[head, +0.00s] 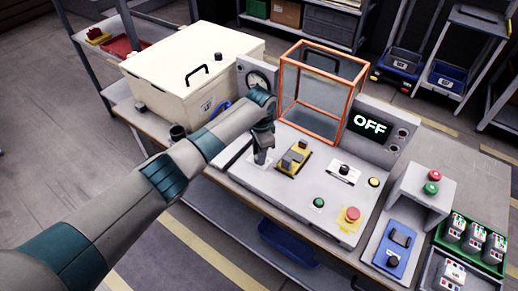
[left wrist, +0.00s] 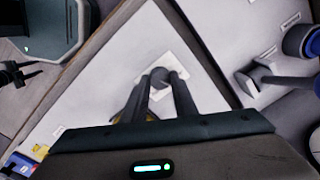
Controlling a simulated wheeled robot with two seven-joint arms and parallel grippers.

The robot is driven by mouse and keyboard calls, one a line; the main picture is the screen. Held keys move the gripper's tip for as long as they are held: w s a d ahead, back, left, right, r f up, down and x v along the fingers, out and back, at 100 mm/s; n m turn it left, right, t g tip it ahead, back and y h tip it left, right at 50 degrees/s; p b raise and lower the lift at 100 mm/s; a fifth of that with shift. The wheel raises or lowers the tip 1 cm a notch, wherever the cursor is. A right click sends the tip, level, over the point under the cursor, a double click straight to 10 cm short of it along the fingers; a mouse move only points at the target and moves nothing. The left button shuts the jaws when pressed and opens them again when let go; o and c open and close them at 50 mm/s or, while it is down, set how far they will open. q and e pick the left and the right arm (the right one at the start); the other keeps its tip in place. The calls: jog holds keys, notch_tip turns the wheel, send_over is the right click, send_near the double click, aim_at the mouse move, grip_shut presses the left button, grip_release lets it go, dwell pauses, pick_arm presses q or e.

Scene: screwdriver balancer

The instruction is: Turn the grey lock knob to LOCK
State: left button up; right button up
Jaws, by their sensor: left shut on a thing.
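My left gripper (head: 263,157) reaches down onto the left part of the light grey control panel (head: 293,205). In the left wrist view the two dark fingers (left wrist: 161,88) are shut on the round grey knob (left wrist: 158,75), one on each side. The knob sits on a white label plate (left wrist: 176,62) whose lettering I cannot read, so I cannot tell which way the knob points. In the head view the gripper covers most of the knob. My right gripper is not in view.
A yellow fixture (head: 293,158) stands just right of the gripper. An orange-framed clear guard (head: 318,95) and an OFF display (head: 370,127) stand behind. A red stop button (head: 352,214) and a black knob (head: 344,169) are further right. A cream box (head: 190,75) stands back left.

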pick_arm(q)
jog(key=shift+w+r+n+p, duration=0.1)
jog(key=shift+n+p, duration=1.05)
jog(key=shift+n, duration=0.95)
jog(key=o, duration=1)
jog(key=shift+o, duration=0.2)
jog(key=shift+r, duration=0.1)
notch_tip(320, 180, up, 17)
jog(key=b, duration=0.3)
jog(key=shift+s+d, duration=0.25)
jog(key=shift+s, duration=0.1)
